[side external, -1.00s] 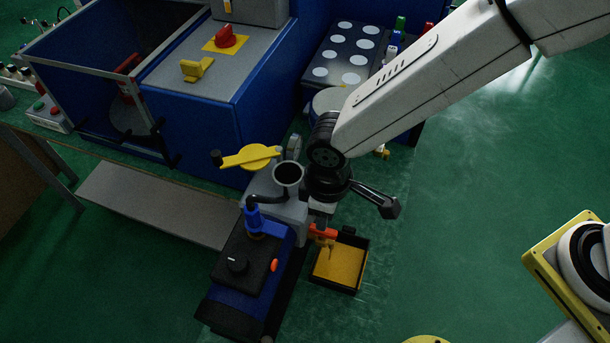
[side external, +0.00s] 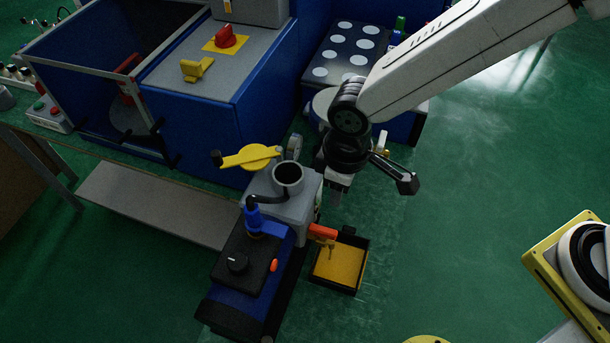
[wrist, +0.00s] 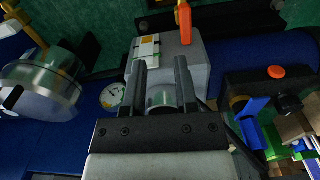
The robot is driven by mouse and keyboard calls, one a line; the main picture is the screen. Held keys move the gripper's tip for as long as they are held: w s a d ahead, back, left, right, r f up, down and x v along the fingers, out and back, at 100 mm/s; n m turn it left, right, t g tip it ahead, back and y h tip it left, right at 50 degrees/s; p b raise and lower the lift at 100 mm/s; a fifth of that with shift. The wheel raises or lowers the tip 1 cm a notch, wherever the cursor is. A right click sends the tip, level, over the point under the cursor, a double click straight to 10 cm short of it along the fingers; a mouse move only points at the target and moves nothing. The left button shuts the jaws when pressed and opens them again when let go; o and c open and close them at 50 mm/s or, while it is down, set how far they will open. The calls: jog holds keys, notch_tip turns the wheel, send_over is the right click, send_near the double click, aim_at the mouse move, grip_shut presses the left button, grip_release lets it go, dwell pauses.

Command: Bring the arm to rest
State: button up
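In the wrist view my gripper (wrist: 161,76) shows two dark fingers standing apart. A grey metal cylinder shows between and behind them, and nothing is clearly held. The arm reaches in from the upper right of the side view.
A black tray with a yellow floor (side external: 341,264) stands below my gripper, beside the press's orange part (side external: 322,231). The blue cabinet (side external: 215,110) stands behind left, a dotted rack (side external: 345,52) behind. Open floor lies right.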

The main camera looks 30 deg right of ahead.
jog(key=s+d+r+m+t, duration=0.1)
jog(key=d+m, duration=0.3)
jog(key=d, duration=0.9)
jog(key=s+d+r+m+t, duration=0.1)
jog(key=d+m, duration=0.3)
jog(key=d, duration=0.9)
jog(key=shift+s+d+r, duration=0.35)
jog(key=shift+s+r, duration=0.05)
jog(key=shift+r, duration=0.4)
